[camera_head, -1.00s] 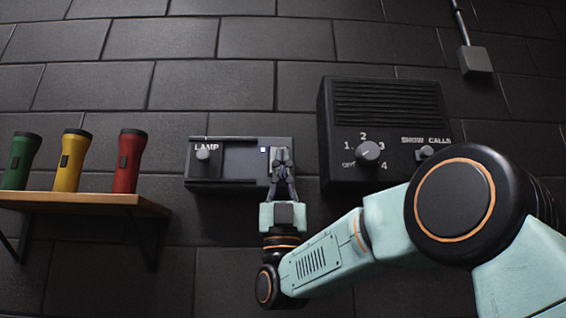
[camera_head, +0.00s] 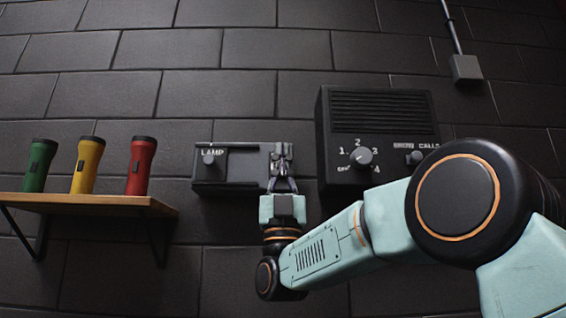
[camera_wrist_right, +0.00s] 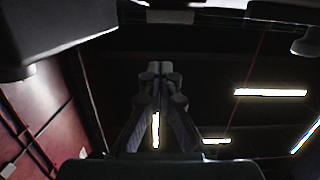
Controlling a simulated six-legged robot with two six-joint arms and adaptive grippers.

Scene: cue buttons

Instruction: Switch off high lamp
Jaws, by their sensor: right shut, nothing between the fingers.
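The lamp box (camera_head: 243,171) is a small dark wall panel marked LAMP, with a knob (camera_head: 209,158) at its left end. My right gripper (camera_head: 281,155) points up at the box's right end and covers part of it. Its fingers are shut and empty; they also show shut in the right wrist view (camera_wrist_right: 160,75). I cannot tell whether they touch the box. In the right wrist view, lit strip lights (camera_wrist_right: 270,92) show overhead; I cannot tell which lamp is the high one. My left gripper is not in view.
A black speaker box (camera_head: 377,108) with a numbered dial (camera_head: 361,156) is on the wall close right of my gripper. At left, a wooden shelf (camera_head: 90,203) holds green, yellow and red torches. A grey conduit box (camera_head: 465,67) is at upper right.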

